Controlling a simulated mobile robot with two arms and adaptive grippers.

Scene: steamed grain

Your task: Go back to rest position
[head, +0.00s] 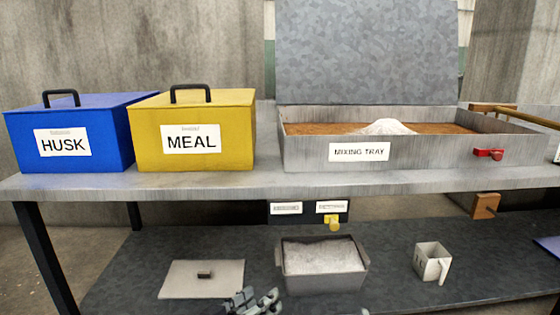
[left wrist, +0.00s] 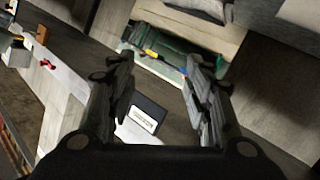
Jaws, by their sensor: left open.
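My left gripper (head: 252,300) shows at the bottom edge of the head view, in front of the lower shelf, between a flat grey lid and a grey bin. In the left wrist view its two fingers (left wrist: 160,82) stand wide apart with nothing between them.
A blue HUSK box (head: 72,140), a yellow MEAL box (head: 192,135) and the mixing tray (head: 430,152) with a white heap on brown grain stand on the table. The flat lid (head: 225,278), a bin of pale powder (head: 325,280) and a metal scoop (head: 430,262) are on the lower shelf.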

